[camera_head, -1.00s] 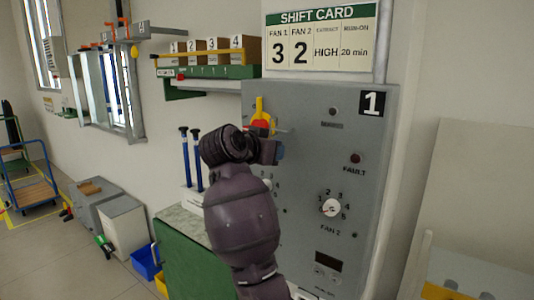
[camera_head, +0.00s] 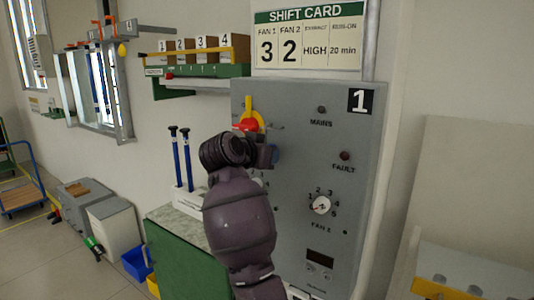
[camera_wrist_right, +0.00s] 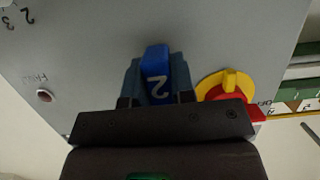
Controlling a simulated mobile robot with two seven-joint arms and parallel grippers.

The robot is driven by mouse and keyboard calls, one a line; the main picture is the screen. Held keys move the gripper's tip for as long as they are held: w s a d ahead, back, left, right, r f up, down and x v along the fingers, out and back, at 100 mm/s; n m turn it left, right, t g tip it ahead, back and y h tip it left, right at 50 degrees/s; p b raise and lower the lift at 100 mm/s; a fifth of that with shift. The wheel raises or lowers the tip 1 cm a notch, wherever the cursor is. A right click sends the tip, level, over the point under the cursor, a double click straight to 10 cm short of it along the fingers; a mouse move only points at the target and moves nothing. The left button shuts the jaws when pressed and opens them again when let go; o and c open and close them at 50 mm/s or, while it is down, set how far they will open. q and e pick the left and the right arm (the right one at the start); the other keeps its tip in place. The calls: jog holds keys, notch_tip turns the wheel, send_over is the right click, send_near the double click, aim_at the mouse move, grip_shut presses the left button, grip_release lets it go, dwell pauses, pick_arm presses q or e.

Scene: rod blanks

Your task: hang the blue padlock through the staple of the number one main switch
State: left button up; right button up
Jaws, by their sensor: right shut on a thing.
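My right gripper (camera_head: 270,155) is shut on the blue padlock (camera_wrist_right: 156,75), which bears a white 2 in the right wrist view. In the head view only a bit of blue (camera_head: 275,153) shows past my wrist. The padlock's shackle cannot be made out. The main switch, a red handle on a yellow plate (camera_head: 250,115), is on the grey panel marked 1 (camera_head: 300,115); it also shows in the wrist view (camera_wrist_right: 226,84). The gripper is just below and right of it. A small metal piece beside the switch may be the staple. My left gripper is out of view.
The panel carries a FAULT lamp (camera_head: 345,155) and a FAN 2 dial (camera_head: 320,205). Two blue-handled tools (camera_head: 180,155) stand left of my arm above a green cabinet (camera_head: 185,255). A shelf of numbered boxes (camera_head: 200,50) hangs at upper left.

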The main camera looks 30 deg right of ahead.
jog(key=o, duration=1)
jog(key=shift+c, duration=0.2)
jog(key=shift+a, duration=0.1)
